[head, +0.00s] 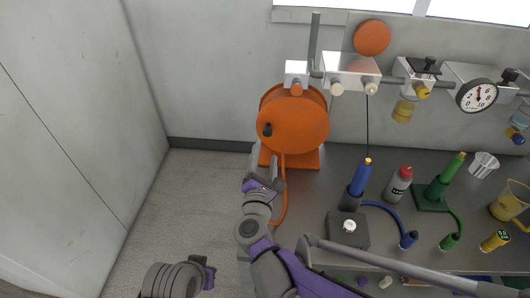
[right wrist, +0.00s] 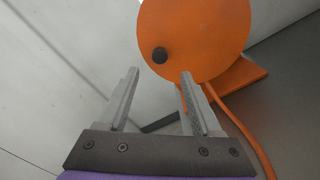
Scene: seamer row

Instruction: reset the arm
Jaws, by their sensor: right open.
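My right gripper (head: 264,162) is in front of the lower left part of an orange reel (head: 300,122) on an orange base. In the right wrist view my right gripper (right wrist: 158,80) has its two fingers wide apart with nothing between them. The orange reel (right wrist: 205,35) with its black knob (right wrist: 160,55) is beyond the fingertips; I cannot tell a clear contact. In the head view only a grey and purple link of my left arm shows at the bottom left; its gripper is out of view.
An orange hose (head: 283,200) hangs by my right arm. The grey bench (head: 325,180) holds a blue tool (head: 360,178), a red-capped bottle (head: 398,184), a green tool (head: 447,175) and a yellow jug (head: 510,203). A dial gauge (head: 477,96) hangs above. The floor (head: 190,200) at left is clear.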

